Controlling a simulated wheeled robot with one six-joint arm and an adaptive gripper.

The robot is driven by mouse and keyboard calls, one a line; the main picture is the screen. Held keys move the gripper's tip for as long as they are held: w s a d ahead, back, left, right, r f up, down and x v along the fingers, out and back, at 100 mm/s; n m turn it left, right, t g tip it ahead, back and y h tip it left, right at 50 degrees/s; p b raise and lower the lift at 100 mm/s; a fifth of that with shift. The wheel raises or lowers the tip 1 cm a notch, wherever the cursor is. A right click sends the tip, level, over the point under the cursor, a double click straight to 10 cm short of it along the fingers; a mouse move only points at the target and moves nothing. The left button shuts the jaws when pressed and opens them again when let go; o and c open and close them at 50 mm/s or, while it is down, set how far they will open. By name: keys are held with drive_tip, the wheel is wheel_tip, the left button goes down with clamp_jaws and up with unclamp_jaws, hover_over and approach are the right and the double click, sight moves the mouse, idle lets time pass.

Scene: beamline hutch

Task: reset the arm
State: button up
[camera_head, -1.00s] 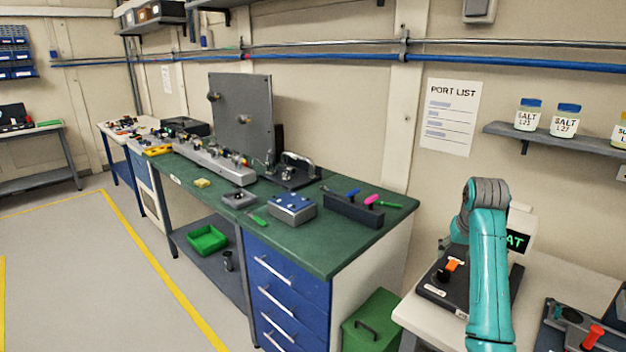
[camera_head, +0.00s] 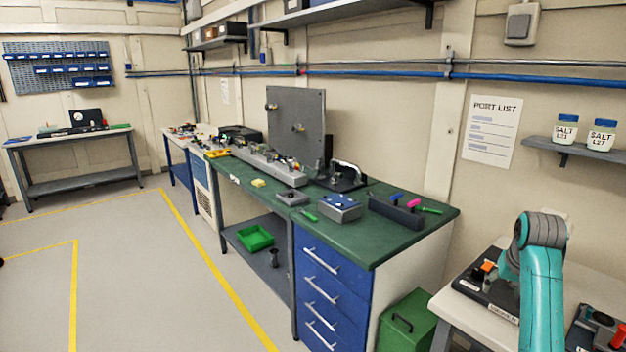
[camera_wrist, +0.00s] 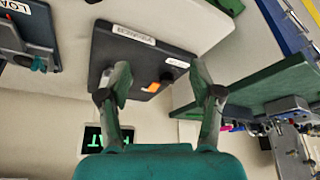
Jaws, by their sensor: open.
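My teal arm (camera_head: 541,285) stands at the right of the head view, with its grey joint at the top. My gripper (camera_wrist: 160,72) shows in the wrist view with its two fingers spread and nothing between them. Beyond the fingers is a dark device (camera_wrist: 138,55) with an orange part and a white label. The same dark device shows in the head view (camera_head: 490,298), on a pale side table partly behind my arm. My gripper is hidden in the head view.
A green-topped bench (camera_head: 385,240) with blue drawers carries several tools and boxes. A green box (camera_head: 407,322) stands on the floor between bench and side table. A shelf with jars (camera_head: 566,150) is above right. Open floor (camera_head: 130,270) with yellow lines lies left.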

drive_tip(key=s+a+f+t, duration=0.1)
drive_tip(key=s+a+f, duration=0.15)
drive_tip(key=f, duration=0.45)
drive_tip(key=s+a+f+n+t, duration=0.1)
drive_tip(key=s+a+f, duration=0.15)
drive_tip(key=f, duration=0.45)
drive_tip(key=s+a+f, duration=0.1)
drive_tip(key=a+f, duration=0.3)
drive_tip(key=f, duration=0.3)
drive_tip(key=s+a+f+n+t, duration=0.1)
drive_tip(key=s+a+f+t, duration=0.1)
drive_tip(key=s+a+f, duration=0.5)
drive_tip(key=s+a+f+t, duration=0.15)
drive_tip(key=s+f, duration=0.25)
drive_tip(key=s, duration=0.5)
drive_tip(key=s+a+r+n+t, duration=0.1)
drive_tip(key=s+a, duration=0.3)
drive_tip(key=s, duration=0.6)
drive_tip(key=s+a+r+t, duration=0.15)
drive_tip(key=s+a, duration=0.25)
drive_tip(key=s, duration=0.6)
drive_tip(key=s+a+r+n+t+y, duration=0.1)
drive_tip(key=s+a+r+t, duration=0.1)
drive_tip(key=s+r, duration=1.4)
drive_tip(key=shift+a+t+y, duration=0.25)
drive_tip(key=shift+t+y, duration=0.05)
drive_tip(key=shift+y, duration=0.1)
